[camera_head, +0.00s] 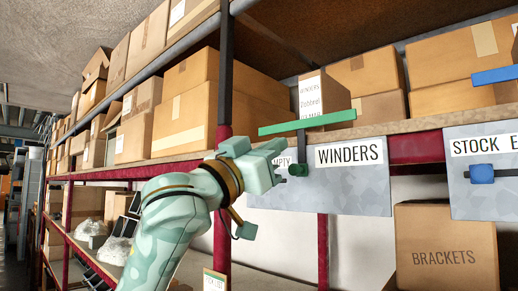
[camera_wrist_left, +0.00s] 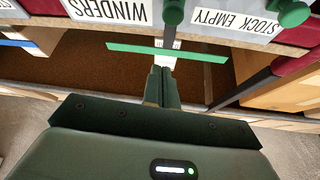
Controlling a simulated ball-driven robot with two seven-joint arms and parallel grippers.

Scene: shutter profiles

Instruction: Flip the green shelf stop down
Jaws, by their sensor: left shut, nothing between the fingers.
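The green shelf stop is a flat bar (camera_head: 308,123) standing raised across the shelf front, before the small winders carton. A stem runs down from it to a green knob (camera_head: 299,170) on the grey plate. In the left wrist view, which is upside down, the bar (camera_wrist_left: 200,56) lies just beyond my fingertips. My left gripper (camera_head: 280,148) is shut and empty, close to the bar's left part; its fingers (camera_wrist_left: 162,72) point at the bar. I cannot tell whether they touch it. My right gripper is in neither view.
A second green knob (camera_wrist_left: 290,12) shows beside the stock empty label. A blue stop (camera_head: 495,75) with a blue knob (camera_head: 482,174) is at the right. Cartons (camera_head: 180,112) fill the upper shelf; a brackets carton (camera_head: 447,250) stands below. A red upright (camera_head: 223,130) is beside my left gripper.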

